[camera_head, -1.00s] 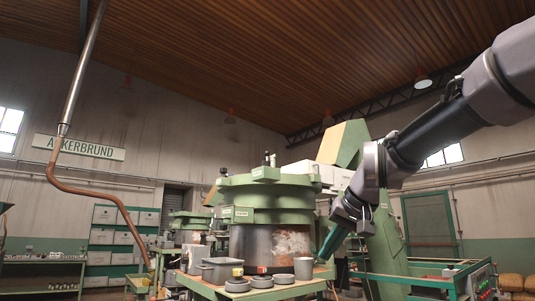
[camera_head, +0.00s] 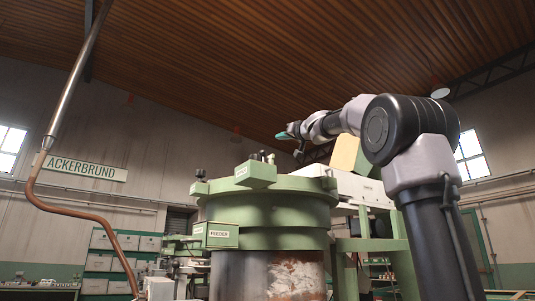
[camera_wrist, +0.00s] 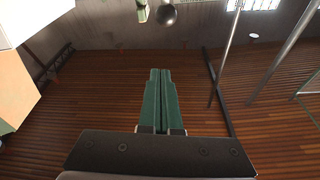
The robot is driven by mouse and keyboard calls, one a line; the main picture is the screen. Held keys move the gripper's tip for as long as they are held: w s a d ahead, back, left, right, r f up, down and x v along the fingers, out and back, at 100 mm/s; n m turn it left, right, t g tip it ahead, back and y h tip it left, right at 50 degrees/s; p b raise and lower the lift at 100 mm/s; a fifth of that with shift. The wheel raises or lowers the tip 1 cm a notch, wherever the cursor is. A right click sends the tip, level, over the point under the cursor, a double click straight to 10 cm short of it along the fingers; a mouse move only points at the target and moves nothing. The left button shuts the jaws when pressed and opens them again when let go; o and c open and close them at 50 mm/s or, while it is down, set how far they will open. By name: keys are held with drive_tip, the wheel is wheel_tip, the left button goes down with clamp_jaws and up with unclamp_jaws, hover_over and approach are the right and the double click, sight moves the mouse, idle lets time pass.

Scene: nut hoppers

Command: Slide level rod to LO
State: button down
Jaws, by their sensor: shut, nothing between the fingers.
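My gripper (camera_head: 283,136) is shut and empty, with its teal fingers above the top of the green feeder hopper (camera_head: 265,238). In the wrist view the closed fingers (camera_wrist: 160,72) point toward a dark round knob (camera_wrist: 166,14) at the top edge, with a gap between them. A small green piece (camera_wrist: 142,10) is beside the knob. Small dark-topped posts (camera_head: 263,156) stand on the hopper's top in the head view. I cannot tell which part is the level rod, and no LO mark is readable.
A bent copper and steel pipe (camera_head: 70,85) hangs at left. The air above the hopper's left side is free.

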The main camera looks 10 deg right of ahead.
drive_tip(key=w+a+f, duration=0.1)
drive_tip(key=w+a, duration=0.2)
drive_tip(key=w, duration=0.5)
drive_tip(key=shift+w+a, duration=0.25)
drive_tip(key=shift+a, duration=0.1)
idle(0.4)
